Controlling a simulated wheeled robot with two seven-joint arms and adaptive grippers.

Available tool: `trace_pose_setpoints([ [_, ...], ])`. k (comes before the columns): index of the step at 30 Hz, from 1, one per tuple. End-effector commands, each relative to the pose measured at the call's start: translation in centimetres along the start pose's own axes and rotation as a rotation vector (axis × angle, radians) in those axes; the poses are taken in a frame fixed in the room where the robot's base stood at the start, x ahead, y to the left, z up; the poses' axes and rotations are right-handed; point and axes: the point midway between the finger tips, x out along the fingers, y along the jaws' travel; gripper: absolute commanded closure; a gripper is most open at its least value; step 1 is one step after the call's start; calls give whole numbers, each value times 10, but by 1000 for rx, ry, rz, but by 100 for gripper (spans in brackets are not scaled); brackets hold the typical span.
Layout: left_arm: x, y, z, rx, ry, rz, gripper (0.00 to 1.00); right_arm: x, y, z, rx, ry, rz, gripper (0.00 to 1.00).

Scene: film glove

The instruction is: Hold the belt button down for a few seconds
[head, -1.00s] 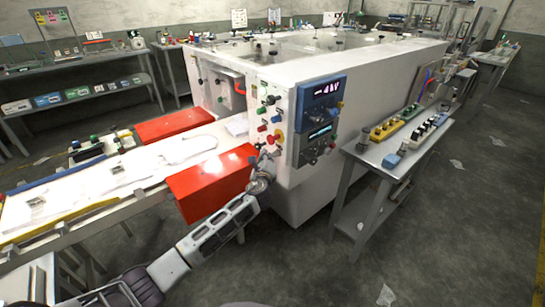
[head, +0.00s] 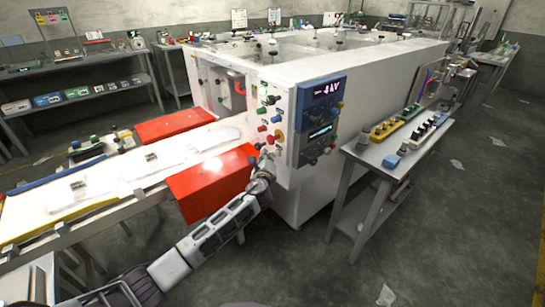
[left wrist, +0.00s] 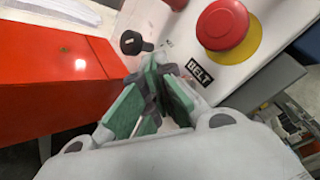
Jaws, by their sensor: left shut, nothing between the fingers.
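My left gripper (head: 265,160) is shut and empty, with its fingertips at the lower part of the control panel (head: 284,100) on the white machine's near corner. In the left wrist view the green-padded fingers (left wrist: 158,72) come together at the panel just left of a black "BELT" label (left wrist: 200,72). The belt button itself is hidden behind the fingertips, so how deep it is pressed cannot be seen. The conveyor belt (head: 110,182) carries flat white pieces toward the machine. My right gripper is not in view.
A large red button on a yellow disc (left wrist: 222,25) sits just above the label, and a black knob (left wrist: 131,43) left of the fingers. A red box-shaped cover (head: 212,182) stands close beside my left arm.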

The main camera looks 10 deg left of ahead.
Motion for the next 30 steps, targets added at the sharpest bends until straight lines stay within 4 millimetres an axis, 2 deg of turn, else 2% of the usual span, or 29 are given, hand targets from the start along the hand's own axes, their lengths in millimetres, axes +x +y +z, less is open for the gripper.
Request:
trace_pose_setpoints([
  [14,0,0,0,0,1,-1,100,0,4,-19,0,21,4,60],
  [30,0,0,0,0,1,-1,100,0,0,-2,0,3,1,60],
])
